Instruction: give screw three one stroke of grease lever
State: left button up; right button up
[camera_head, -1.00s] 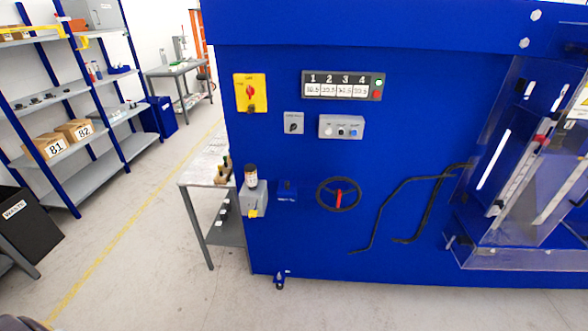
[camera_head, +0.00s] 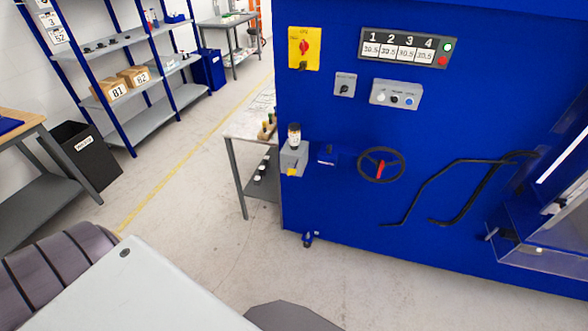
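A grey box (camera_head: 293,160) with a dark-capped bottle (camera_head: 294,135) on top and a small yellow part (camera_head: 291,172) low on its front is fixed at the left edge of the blue machine (camera_head: 340,215). It looks like the grease unit, but I cannot clearly make out the lever. A display panel (camera_head: 408,48) numbered 1 to 4 is high on the machine; its small readings are hard to read. The screws themselves are not identifiable. Neither of my grippers is in view.
A handwheel with a red grip (camera_head: 381,164), bent black bars (camera_head: 470,185), a button box (camera_head: 396,94) and a red-yellow switch (camera_head: 304,48) are on the machine front. A small table (camera_head: 243,130) stands behind its left edge. The floor in front is clear.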

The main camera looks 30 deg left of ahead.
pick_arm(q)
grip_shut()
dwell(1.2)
